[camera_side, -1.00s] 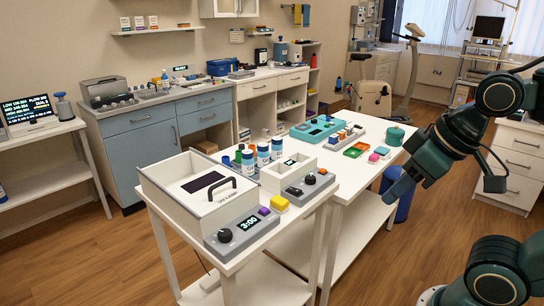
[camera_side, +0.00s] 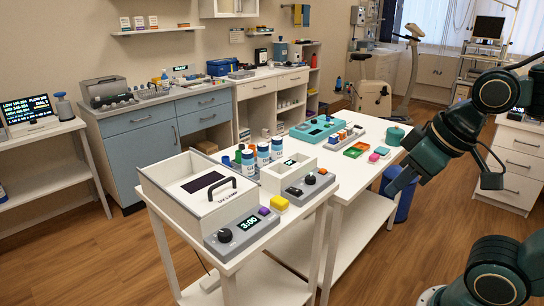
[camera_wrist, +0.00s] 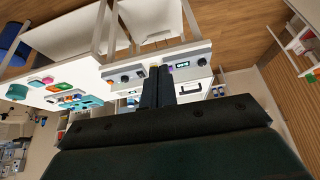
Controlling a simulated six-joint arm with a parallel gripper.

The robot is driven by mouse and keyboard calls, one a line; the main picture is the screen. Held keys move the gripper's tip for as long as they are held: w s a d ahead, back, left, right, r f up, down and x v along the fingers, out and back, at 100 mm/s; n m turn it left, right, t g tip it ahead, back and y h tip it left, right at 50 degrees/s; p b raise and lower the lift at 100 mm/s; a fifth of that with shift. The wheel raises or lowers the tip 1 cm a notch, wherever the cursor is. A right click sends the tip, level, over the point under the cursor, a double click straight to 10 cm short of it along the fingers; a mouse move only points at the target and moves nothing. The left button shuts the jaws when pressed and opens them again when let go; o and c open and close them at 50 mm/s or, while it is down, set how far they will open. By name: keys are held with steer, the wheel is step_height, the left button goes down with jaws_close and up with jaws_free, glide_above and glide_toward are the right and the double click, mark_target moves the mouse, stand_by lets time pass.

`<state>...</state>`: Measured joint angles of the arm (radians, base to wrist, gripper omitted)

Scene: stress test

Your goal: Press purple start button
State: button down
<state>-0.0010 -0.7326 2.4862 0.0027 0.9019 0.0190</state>
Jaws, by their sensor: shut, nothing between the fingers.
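The purple button (camera_side: 264,211) sits at the right end of the grey control panel (camera_side: 222,244) on the front of a white box-shaped device (camera_side: 195,200). A black knob (camera_side: 225,236) and a display reading 3:00 (camera_side: 248,222) are beside it. In the wrist view the display (camera_wrist: 182,64) shows just right of my fingertips, and the button lies close to them, partly hard to make out.
A teal tray (camera_side: 318,130) and small coloured items lie farther back. Space between gripper and panel looks open.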

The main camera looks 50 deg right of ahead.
steer(key=w, duration=0.1)
steer(key=m+g+h, duration=0.1)
steer(key=m+g, duration=0.4)
steer(key=m, duration=1.1)
glide_above(264, 209)
steer(key=s+a, duration=0.1)
step_height(264, 209, down, 10)
steer(key=shift+w+f+m+g, duration=0.15)
steer(key=shift+w+f+m, duration=0.15)
steer(key=shift+f, duration=0.15)
steer(key=shift+w+f+m+g, duration=0.2)
steer(key=shift+f+m, duration=0.1)
steer(key=shift+f, duration=0.15)
steer(key=shift+f, duration=0.2)
steer(key=shift+d+f, duration=0.15)
steer(key=shift+f, duration=1.5)
steer(key=shift+d+f, duration=0.15)
steer(key=shift+f, duration=1.45)
